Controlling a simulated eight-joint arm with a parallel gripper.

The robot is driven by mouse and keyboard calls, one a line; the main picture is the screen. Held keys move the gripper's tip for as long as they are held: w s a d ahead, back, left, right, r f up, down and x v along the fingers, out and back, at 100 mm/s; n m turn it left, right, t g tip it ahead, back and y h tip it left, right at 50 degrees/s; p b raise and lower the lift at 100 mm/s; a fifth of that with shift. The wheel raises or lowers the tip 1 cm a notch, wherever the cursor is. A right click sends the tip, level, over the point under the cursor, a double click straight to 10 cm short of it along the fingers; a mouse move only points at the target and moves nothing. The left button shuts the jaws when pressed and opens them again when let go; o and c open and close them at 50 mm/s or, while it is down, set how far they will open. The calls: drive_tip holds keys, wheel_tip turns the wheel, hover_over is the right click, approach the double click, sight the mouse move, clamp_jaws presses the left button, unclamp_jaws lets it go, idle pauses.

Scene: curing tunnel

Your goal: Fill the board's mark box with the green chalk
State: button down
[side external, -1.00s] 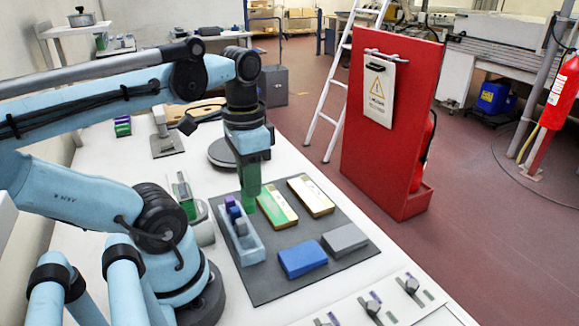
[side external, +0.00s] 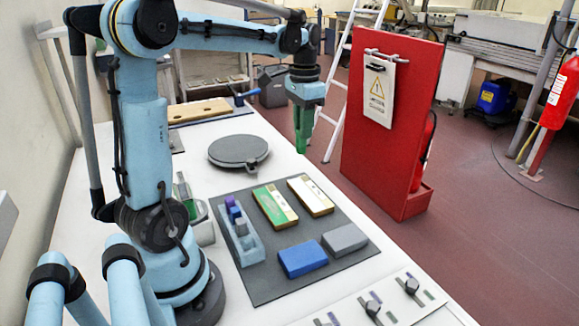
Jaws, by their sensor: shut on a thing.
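My gripper (side external: 303,150) hangs in the air, pointing down, beyond the far right corner of the dark mat. Its end is green, and at this size I cannot separate the fingers from the green chalk held between them. On the mat lies a block with a green face and a pale end (side external: 275,207). Beside it is a similar block with a white face (side external: 310,195). A light blue tray (side external: 247,252) holds purple and grey pieces. I cannot make out which surface carries the mark box.
A blue block (side external: 303,259) and a grey block (side external: 345,239) lie on the dark mat (side external: 265,290). A round grey plate (side external: 238,150) stands behind it. A red panel with a clipboard (side external: 391,150) stands to the right. A knobbed white panel (side external: 385,303) is at the front.

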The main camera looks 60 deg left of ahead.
drive_tip(key=shift+w+a+f, duration=0.55)
drive_tip(key=shift+a+f, duration=0.1)
drive_tip(key=shift+f, duration=0.75)
drive_tip(key=shift+w+a+f, duration=0.6)
drive_tip(key=shift+a+f, duration=0.05)
drive_tip(key=shift+f, duration=0.8)
drive_tip(key=shift+w+a+f, duration=0.55)
drive_tip(key=shift+a+f, duration=0.1)
drive_tip(key=shift+f, duration=0.75)
drive_tip(key=shift+d+f, duration=0.4)
drive_tip(key=shift+f, duration=0.2)
drive_tip(key=shift+d+f, duration=0.35)
drive_tip(key=shift+f, duration=0.25)
drive_tip(key=shift+a, duration=0.75)
drive_tip(key=shift+d, duration=0.8)
drive_tip(key=shift+a, duration=0.75)
drive_tip(key=shift+d, duration=0.6)
drive_tip(key=shift+a, duration=0.5)
drive_tip(key=shift+d, duration=0.5)
drive_tip(key=shift+d+r, duration=0.1)
drive_tip(key=shift+r, duration=0.15)
wheel_tip(320, 180, up, 8)
drive_tip(key=shift+f, duration=0.15)
